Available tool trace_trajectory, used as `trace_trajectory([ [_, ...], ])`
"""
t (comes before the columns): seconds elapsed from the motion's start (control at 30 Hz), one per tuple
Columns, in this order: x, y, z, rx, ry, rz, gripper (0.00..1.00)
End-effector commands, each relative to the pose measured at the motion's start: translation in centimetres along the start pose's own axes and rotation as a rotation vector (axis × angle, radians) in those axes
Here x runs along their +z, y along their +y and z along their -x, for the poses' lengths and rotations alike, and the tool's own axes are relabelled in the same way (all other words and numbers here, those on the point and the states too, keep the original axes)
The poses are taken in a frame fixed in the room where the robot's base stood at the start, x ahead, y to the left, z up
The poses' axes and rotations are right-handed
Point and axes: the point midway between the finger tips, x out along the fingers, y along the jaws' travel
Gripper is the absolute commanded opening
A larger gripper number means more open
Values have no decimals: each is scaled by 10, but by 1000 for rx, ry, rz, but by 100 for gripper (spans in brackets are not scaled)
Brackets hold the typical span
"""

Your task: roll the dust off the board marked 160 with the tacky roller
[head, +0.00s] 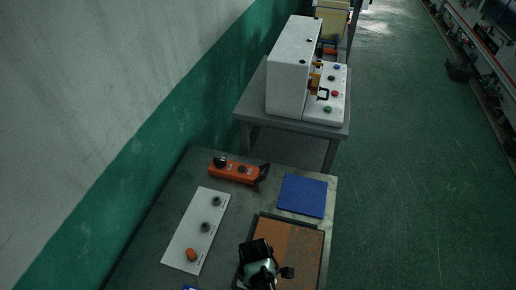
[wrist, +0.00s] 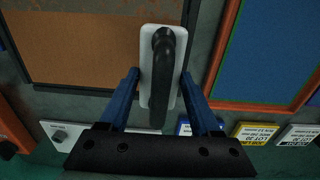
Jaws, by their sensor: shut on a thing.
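My gripper (wrist: 160,78) has its two blue fingers on either side of a tool with a white flat body and a black arched handle (wrist: 162,98), which I take for the tacky roller; it is shut on it. The roller's working face is hidden under the white body. A brown board in a dark frame (wrist: 95,45) lies to the left, and a blue board in an orange frame (wrist: 275,45) to the right. In the head view my gripper (head: 259,272) is over the left part of the brown board (head: 301,250). I cannot read 160 on either board.
Small label cards, one blue, one yellow (wrist: 254,132) and one white (wrist: 298,134), lie along the wall side. A white panel with knobs (head: 198,232), an orange control pendant (head: 233,171) and a blue pad (head: 302,196) share the table. A white machine (head: 292,75) stands beyond.

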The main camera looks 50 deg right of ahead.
Motion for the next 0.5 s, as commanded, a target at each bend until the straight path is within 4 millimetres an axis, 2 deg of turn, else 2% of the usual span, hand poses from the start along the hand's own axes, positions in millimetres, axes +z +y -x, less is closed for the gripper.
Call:
trace_trajectory([
  [0.03, 2, -7, -2, -11, -5, 1, 0],
  [0.27, 2, -6, -3, -9, -5, 1, 0],
  [0.5, 1, -4, 20, -4, -3, 1, 0],
])
